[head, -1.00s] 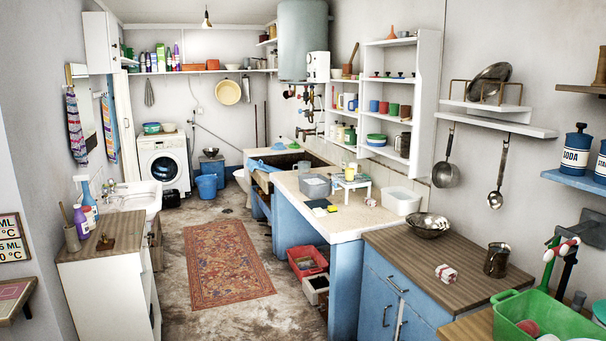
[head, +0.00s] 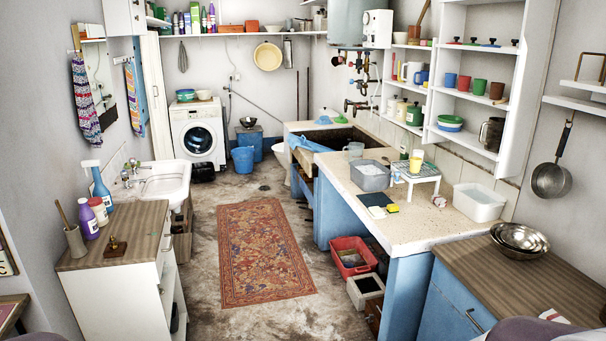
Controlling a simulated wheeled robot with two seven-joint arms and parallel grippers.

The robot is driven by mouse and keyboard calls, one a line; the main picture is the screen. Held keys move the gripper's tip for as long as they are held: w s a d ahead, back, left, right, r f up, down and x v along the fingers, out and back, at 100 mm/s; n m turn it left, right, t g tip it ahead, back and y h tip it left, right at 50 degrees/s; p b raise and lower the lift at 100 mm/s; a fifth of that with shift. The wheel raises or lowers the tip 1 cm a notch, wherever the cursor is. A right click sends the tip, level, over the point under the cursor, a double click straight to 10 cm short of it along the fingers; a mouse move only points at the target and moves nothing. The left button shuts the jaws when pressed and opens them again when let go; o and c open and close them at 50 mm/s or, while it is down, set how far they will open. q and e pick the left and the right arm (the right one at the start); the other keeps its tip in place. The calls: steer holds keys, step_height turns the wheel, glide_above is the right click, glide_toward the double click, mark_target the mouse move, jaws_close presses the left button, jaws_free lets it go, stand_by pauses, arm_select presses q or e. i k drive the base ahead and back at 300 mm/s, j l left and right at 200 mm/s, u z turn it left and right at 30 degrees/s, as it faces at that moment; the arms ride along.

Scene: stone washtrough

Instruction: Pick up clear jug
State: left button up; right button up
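A small see-through vessel with a handle, which looks like the clear jug (head: 354,149), stands on the pale counter (head: 437,219). It is behind the grey basin (head: 370,177), close to the stone trough's near end. The basin's rim may hide its foot. Neither of my grippers is in view, and nothing is seen touching the jug. Rounded grey-purple shapes at the bottom right edge look like parts of my own arm.
A small white rack (head: 416,178) with a yellow cup stands right of the basin. A white tub (head: 479,202) and metal bowls (head: 519,239) are nearer. A red crate (head: 352,257) sits on the floor by the counter. The rug (head: 264,254) area is clear.

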mark_target(356, 150)
steer(key=i, duration=1.2)
steer(key=i+u, duration=0.15)
steer(key=i, duration=1.05)
steer(key=i+l, duration=0.15)
steer(key=i, duration=1.05)
